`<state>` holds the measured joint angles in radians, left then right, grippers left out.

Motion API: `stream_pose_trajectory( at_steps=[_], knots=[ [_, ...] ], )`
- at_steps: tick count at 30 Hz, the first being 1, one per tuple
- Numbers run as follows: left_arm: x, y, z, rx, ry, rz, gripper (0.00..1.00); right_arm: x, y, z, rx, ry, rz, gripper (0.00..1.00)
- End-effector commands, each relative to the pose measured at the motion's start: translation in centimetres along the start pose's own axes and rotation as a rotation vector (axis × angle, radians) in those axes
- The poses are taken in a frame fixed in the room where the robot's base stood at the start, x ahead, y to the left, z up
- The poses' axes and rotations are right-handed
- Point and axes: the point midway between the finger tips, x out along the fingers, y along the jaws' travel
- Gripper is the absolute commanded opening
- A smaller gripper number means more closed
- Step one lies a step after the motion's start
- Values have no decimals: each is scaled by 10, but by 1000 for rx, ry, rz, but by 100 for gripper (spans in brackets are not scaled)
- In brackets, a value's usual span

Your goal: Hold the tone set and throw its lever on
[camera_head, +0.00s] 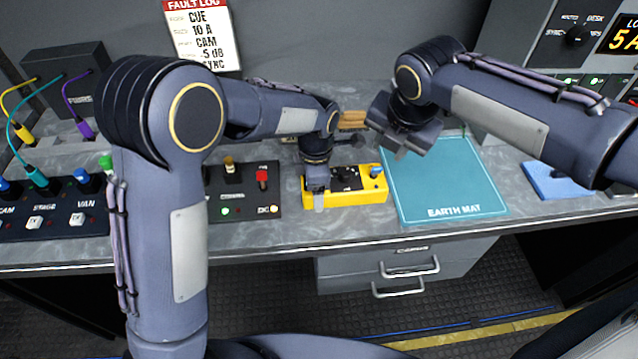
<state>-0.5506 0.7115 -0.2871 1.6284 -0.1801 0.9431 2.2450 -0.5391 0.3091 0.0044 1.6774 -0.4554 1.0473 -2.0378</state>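The tone set appears to be a yellow box (346,197) with a black top panel and a blue lever (377,171) at its right end. It lies on the grey bench, left of the mat. My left gripper (318,192) points down at the box's left end, with one finger in front of its near face. The other finger is hidden, so I cannot tell whether it grips. My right gripper (396,143) hangs above and behind the box's right end, clear of the lever. Its fingers look apart and nothing shows between them.
A teal earth mat (440,178) lies right of the box, with a blue pad (560,181) beyond. A black panel with a red switch (262,178) stands left. Cabled equipment (75,85) is at far left. My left forearm hides part of the bench.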

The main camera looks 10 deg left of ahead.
Motion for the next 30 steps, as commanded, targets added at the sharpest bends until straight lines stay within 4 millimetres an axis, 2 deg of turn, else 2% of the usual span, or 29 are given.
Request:
stream_pose_trajectory(
  at_steps=[1,6,7,12,16,30],
  knots=[
    [0,0,0,0,0,1,46,0,-2,-2,-12,-4,2,23],
    [0,0,0,-1,0,1,46,-4,-19,-20,-179,-67,28,1],
    [0,0,0,-1,0,1,46,-4,-23,-25,-225,-84,34,0],
    [0,0,0,0,0,1,46,-5,-44,-53,-480,-178,64,0],
    [0,0,0,0,-1,1,46,-5,-53,-68,-604,-222,76,0],
    [-1,0,0,0,-1,1,46,-1,-55,-72,-646,-235,78,0]
  ],
)
